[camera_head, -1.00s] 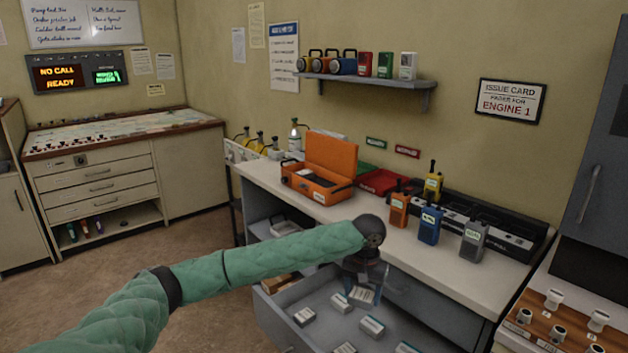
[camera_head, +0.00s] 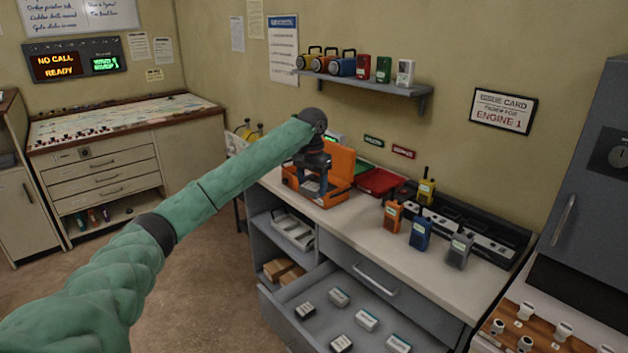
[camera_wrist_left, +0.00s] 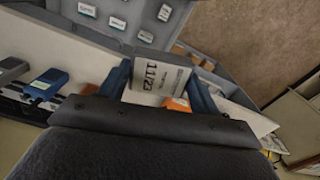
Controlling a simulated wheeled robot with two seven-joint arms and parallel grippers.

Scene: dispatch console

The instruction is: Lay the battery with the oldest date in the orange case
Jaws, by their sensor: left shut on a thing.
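My left gripper (camera_head: 313,187) is over the orange case (camera_head: 338,166), which stands open on the counter with its lid raised. In the left wrist view, my left gripper (camera_wrist_left: 160,88) is shut on a pale battery (camera_wrist_left: 158,76) whose label reads 11/23. A bit of the orange case shows behind the battery (camera_wrist_left: 178,104). The arm and gripper hide part of the case's inside, and I cannot tell whether the battery touches it. Several other batteries lie in the open drawer (camera_head: 352,312), one of them at its near left (camera_head: 305,311). My right gripper is not in view.
A red tray (camera_head: 380,182) is right of the case. Several handheld radios stand on the counter, among them a blue one (camera_head: 420,234), beside a dark charger rack (camera_head: 480,228). A wall shelf (camera_head: 372,84) with lamps and boxes hangs above. The open drawer juts out below.

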